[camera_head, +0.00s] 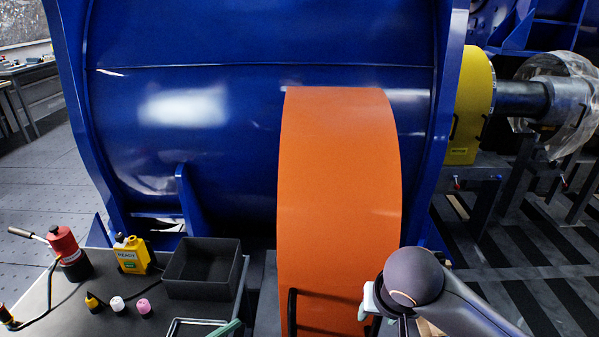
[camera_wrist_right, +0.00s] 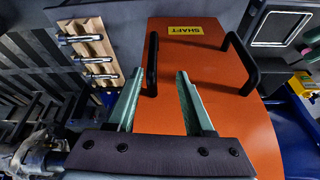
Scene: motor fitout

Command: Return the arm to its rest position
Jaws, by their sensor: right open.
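My right gripper (camera_head: 368,303) is at the lower right of the head view, in front of the orange shaft cover (camera_head: 338,180). In the right wrist view its two green fingers (camera_wrist_right: 160,76) are spread apart with nothing between the pads that I can see held. The cover there carries a yellow "SHAFT" label (camera_wrist_right: 198,31) and two black handles. One handle (camera_wrist_right: 153,62) appears between the fingertips in the picture; the depth gap is unclear. The other handle (camera_wrist_right: 240,58) is to the right.
A blue motor housing (camera_head: 190,100) fills the back. A bench at lower left bears a black bin (camera_head: 203,270), a yellow device (camera_head: 131,254), a red tool (camera_head: 68,252) and small bottles. A wooden rack (camera_wrist_right: 88,50) with several metal pins is left of the cover in the wrist view.

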